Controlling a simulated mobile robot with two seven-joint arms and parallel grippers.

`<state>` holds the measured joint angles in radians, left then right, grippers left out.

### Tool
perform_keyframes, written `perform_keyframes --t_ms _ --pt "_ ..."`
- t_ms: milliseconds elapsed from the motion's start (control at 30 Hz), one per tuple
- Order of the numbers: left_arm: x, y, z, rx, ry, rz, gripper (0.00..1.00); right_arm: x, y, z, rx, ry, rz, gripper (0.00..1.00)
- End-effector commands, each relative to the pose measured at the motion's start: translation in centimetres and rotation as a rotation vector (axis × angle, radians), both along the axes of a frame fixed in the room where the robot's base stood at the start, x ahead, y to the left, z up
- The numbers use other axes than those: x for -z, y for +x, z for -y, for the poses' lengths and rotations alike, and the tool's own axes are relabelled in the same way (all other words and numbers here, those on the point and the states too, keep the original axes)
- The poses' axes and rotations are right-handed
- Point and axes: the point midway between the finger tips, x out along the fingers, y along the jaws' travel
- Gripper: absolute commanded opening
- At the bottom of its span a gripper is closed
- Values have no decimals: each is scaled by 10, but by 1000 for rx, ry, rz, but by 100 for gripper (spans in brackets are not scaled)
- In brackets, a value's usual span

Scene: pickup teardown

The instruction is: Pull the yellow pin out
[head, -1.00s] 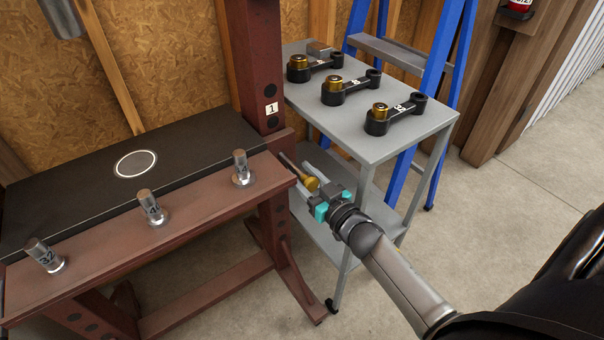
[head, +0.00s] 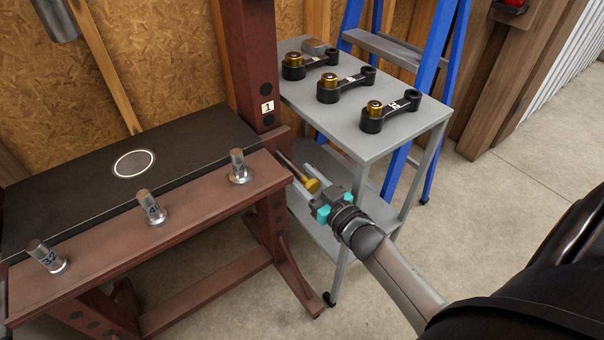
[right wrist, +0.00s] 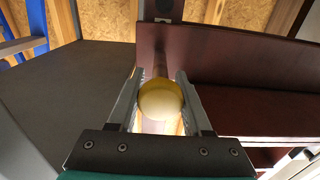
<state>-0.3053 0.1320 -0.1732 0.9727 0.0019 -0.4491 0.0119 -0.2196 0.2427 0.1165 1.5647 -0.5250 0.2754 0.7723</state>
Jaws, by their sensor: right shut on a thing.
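The yellow pin has a round yellow head (head: 312,186) and a thin metal shaft that runs up and left to the side of the red-brown press frame (head: 254,72). Whether the shaft's far end is still inside the frame I cannot tell. My right gripper (head: 318,193), with teal parts, is shut on the pin just right of the frame. In the right wrist view the yellow head (right wrist: 160,100) sits between the two fingers, with the shaft behind it leading toward the frame. My left gripper is not in view.
A grey cart (head: 357,139) stands close behind my right gripper, with several black arms with brass ends on top. A blue ladder (head: 436,100) is behind it. Several metal pegs (head: 238,166) stand on the press beam. The floor at right is open.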

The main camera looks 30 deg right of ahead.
Motion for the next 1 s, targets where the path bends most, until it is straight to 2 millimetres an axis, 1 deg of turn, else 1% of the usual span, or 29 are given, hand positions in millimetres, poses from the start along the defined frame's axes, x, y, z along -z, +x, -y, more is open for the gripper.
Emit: perform_keyframes --t_ms 100,133,300,367,600,733,767,867,1000 --pt "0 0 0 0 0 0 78 0 0 0 -1 0 1 0" --pt "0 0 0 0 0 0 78 0 0 0 -1 0 1 52" --pt "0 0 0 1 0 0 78 0 0 0 0 0 1 72" --pt "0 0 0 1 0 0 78 0 0 0 0 0 1 78" --pt "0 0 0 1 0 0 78 0 0 0 0 0 1 78" --pt "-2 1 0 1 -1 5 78 0 -6 0 0 1 -2 78" --pt "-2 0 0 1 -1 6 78 0 -9 1 0 2 -2 78" --pt "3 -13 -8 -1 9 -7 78 0 -21 1 0 1 -3 78" --pt "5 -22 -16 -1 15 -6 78 -1 -46 3 1 1 -4 78"
